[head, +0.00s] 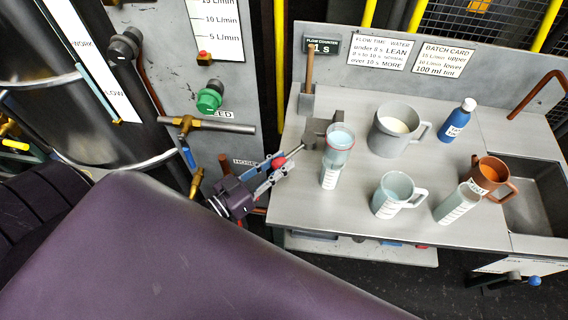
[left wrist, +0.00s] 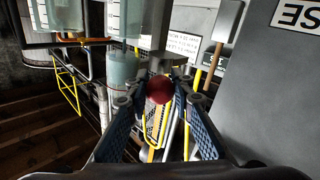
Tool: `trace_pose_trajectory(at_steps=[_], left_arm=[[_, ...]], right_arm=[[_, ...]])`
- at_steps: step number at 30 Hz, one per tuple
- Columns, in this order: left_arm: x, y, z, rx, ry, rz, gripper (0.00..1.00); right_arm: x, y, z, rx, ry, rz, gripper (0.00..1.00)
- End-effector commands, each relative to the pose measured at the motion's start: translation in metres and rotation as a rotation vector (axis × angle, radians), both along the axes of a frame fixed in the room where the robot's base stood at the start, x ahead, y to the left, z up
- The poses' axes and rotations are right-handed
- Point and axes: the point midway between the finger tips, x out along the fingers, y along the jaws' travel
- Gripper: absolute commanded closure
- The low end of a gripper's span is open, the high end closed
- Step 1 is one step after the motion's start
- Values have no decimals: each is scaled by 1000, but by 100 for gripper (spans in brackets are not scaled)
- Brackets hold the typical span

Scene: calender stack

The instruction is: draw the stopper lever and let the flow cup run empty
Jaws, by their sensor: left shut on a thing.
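The flow cup (head: 340,137), with pale blue liquid and a reddish band, stands by a grey holder (head: 322,124) on the bench. A clear graduated cylinder (head: 329,177) stands beneath it. The stopper lever (head: 294,152) is a thin rod running left from the cup to a red knob (head: 279,162). My left gripper (head: 277,167) is shut on the knob at the bench's left edge. In the left wrist view the knob (left wrist: 158,92) sits between the two blue fingers. The flow counter (head: 321,46) reads 1 S. My right gripper is out of view.
On the bench (head: 300,205) stand a grey pot (head: 385,138), a clear jug (head: 391,196), another graduated cylinder (head: 457,205), a brown jug (head: 488,173) and a blue bottle (head: 457,122). A sink (head: 535,200) is at right. A pipe panel with valves stands left.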

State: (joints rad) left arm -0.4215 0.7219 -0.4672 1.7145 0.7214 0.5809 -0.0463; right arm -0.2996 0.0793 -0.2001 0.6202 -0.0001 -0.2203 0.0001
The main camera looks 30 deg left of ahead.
Motion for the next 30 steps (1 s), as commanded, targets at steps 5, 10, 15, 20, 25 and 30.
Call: trace_pose_trajectory(at_steps=[5,10,15,20,25,30], left_arm=[[0,2,-1,3,2,-1,100],[0,2,-1,4,1,1,100],[0,2,-1,4,1,1,61],[0,1,0,2,0,1,60],[-2,2,0,2,0,1,60],[-17,8,-1,2,3,0,60]], right_arm=[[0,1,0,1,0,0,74],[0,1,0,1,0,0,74],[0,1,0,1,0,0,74],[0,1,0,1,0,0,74],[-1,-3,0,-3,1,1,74],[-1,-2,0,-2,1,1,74]])
